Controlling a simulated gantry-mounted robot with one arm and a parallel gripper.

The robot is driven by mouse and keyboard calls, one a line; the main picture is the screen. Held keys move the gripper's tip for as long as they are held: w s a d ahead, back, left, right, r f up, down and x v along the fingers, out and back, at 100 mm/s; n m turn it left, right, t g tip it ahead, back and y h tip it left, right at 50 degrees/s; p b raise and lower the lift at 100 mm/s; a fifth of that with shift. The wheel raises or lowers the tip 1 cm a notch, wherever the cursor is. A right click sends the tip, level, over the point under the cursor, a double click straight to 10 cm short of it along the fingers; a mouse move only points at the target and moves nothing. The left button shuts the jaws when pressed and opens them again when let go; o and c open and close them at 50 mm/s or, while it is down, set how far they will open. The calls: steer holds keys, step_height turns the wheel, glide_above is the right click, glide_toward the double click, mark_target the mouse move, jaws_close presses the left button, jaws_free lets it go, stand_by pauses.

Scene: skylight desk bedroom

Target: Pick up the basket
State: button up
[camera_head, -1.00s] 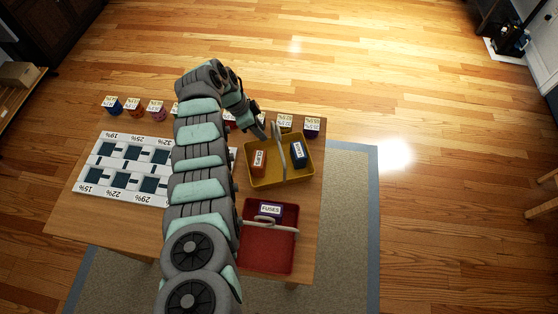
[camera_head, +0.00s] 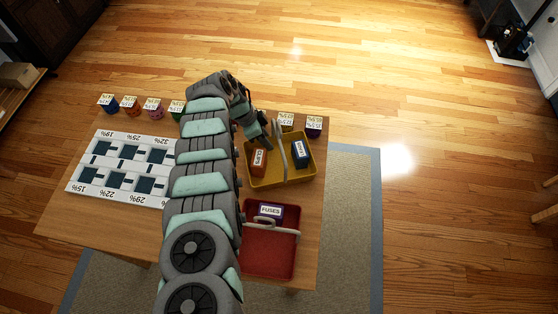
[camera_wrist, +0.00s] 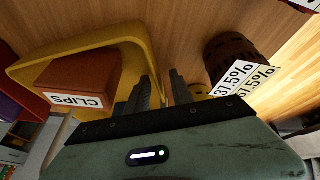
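A yellow basket (camera_head: 262,184) with a raised grey handle (camera_head: 281,150) stands on the right side of the table. It holds an orange block (camera_head: 258,162) labelled CLIPS and a blue block (camera_head: 301,154). My gripper (camera_head: 263,138) is at the basket's far left edge, low beside the rim. In the wrist view, my gripper (camera_wrist: 163,82) has its two dark fingers apart, with the yellow rim (camera_wrist: 95,35) reaching down close to them. I cannot tell whether the fingers touch the rim. A red basket (camera_head: 270,262) with a grey handle holds a dark block (camera_head: 268,212) labelled FUSES.
A white board (camera_head: 75,187) with dark squares and percent labels lies at the left. Several labelled small containers line the far table edge, including a dark one (camera_head: 313,127) and, close to my gripper, a brown one (camera_wrist: 232,48). My arm covers the table's middle.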

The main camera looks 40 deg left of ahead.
jaws_close()
stand_by(1.2)
